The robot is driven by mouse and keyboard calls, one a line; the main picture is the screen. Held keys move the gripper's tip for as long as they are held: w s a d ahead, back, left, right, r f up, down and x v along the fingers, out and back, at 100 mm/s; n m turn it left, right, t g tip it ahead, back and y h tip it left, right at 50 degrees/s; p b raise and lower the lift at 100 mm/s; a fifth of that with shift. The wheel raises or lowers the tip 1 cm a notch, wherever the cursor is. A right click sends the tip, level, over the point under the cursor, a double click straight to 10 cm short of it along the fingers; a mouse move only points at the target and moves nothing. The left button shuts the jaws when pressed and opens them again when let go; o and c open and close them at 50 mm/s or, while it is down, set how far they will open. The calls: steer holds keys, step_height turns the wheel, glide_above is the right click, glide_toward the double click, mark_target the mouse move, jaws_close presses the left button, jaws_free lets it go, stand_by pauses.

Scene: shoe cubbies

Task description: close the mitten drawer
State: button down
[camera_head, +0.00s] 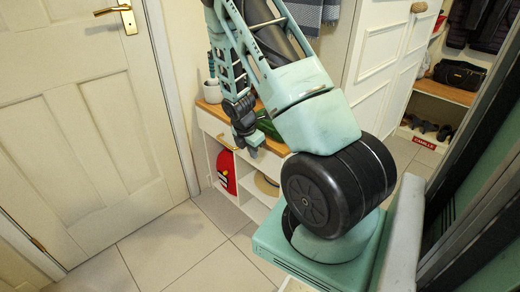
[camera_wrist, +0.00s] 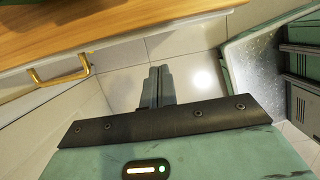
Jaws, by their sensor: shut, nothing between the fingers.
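A low white cabinet with a wooden top (camera_head: 205,107) stands against the wall in the head view. Its upper part has a white drawer front (camera_head: 213,127) with a brass handle (camera_head: 226,142). No label shows that this is the mitten drawer, and I cannot tell how far it stands out. In the wrist view the brass handle (camera_wrist: 62,76) is at the left, below the wooden edge. My gripper (camera_head: 251,150) is in front of the cabinet, right of the handle, and covers part of the front. Its fingers (camera_wrist: 158,72) are together, empty and apart from the handle.
Open cubbies below hold a red bag (camera_head: 226,172) and a straw-coloured item (camera_head: 266,184). A white pot (camera_head: 212,91) stands on the top. A panelled door (camera_head: 85,130) is at the left. Tiled floor (camera_head: 165,245) is clear in front. A shoe cubby (camera_head: 446,92) is at the right.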

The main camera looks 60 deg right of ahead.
steer(key=p+v, duration=0.2)
steer(key=v, duration=0.8)
steer(key=shift+a, duration=0.2)
steer(key=w+a+r+m+t+y, duration=0.15)
steer(key=a+r, duration=0.25)
steer(key=a, duration=0.8)
steer(key=a+r+m+y, duration=0.15)
steer(key=a+r, duration=0.25)
steer(key=a, duration=0.7)
steer(key=s+a+r+m+p, duration=0.15)
steer(key=s+a+r, duration=0.25)
steer(key=s+a, duration=0.55)
steer(key=s+a+r+m, duration=0.3)
steer(key=s+a, duration=0.6)
steer(key=a, duration=0.2)
step_height(320, 180, up, 18)
steer(key=p, duration=1.7)
steer(key=shift+w+d+r+g+p, duration=0.15)
steer(key=shift+w+d+g+p, duration=0.05)
steer(key=shift+w+g+p, duration=0.2)
